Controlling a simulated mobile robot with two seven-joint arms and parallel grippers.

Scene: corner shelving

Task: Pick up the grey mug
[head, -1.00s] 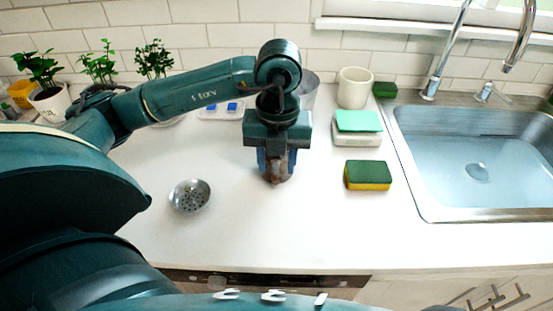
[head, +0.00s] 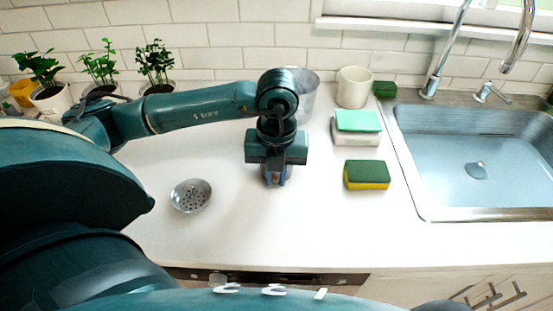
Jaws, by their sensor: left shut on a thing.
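My left gripper (head: 276,177) points down over the middle of the white counter. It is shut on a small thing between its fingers. The fingers and hand cover most of that thing, so I cannot make out its shape or whether it is the grey mug. A grey, round-walled vessel (head: 307,96) stands behind my left wrist, partly hidden by it, and I see no handle on it. A cream mug-like cup (head: 354,87) stands to its right. My right gripper is not in view.
A small holed metal bowl (head: 190,196) lies left of the gripper. A green-yellow sponge (head: 367,175) and a white block with a green top (head: 358,121) are to the right, before the sink (head: 470,165). Potted plants (head: 155,62) line the back left. The front counter is clear.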

